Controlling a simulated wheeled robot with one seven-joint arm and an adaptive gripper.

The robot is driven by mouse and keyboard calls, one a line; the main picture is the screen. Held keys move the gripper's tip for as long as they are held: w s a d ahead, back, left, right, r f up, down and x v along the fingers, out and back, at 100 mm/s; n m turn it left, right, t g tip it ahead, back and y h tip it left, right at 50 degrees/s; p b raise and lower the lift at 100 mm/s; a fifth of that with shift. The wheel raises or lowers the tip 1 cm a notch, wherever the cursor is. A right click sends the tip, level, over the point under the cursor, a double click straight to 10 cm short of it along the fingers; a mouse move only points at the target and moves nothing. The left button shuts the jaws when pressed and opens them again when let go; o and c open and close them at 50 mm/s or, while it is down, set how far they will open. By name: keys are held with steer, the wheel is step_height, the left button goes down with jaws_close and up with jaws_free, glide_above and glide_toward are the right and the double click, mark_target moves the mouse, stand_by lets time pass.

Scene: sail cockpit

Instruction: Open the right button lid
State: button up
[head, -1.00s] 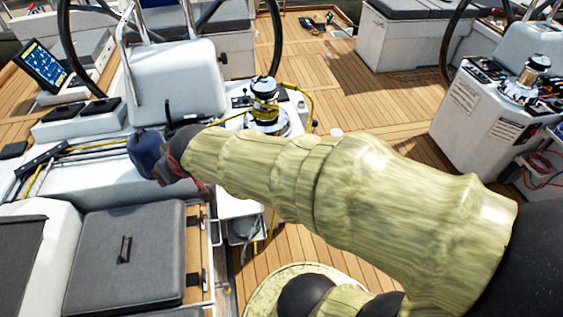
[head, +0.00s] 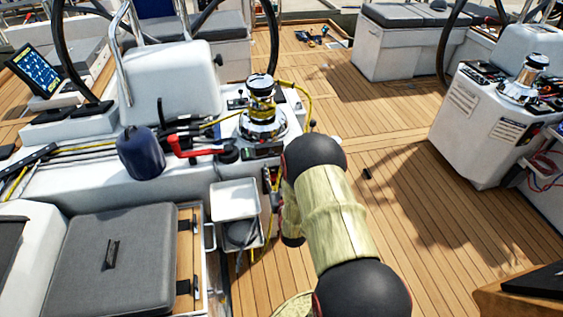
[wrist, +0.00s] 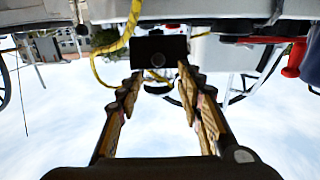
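In the wrist view, which appears upside down, my gripper (wrist: 160,73) has its two fingers spread, with a clear gap between them. A dark block with a small round feature (wrist: 157,53) shows between and beyond the fingertips. I cannot tell whether they touch it. In the head view, a small dark panel (head: 266,151) sits on the front face of the white console below the chrome winch. A round black cap (head: 228,154) stands to its left. I cannot make out which piece is the right button lid. My gripper is mostly hidden behind my arm in the head view.
The chrome winch (head: 262,112) carries yellow rope (head: 311,105). A red handle (head: 190,150) and a dark blue container (head: 140,153) stand to the left. An open white bin (head: 235,200) hangs below the console. The wooden deck (head: 420,215) at right is mostly clear.

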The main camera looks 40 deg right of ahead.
mark_target(271, 154)
steer(key=b+x, duration=0.2)
steer(key=x, duration=0.5)
steer(key=shift+w+d+b, duration=0.2)
steer(key=shift+d+b, duration=0.1)
steer(key=shift+c, duration=1.3)
jaws_close()
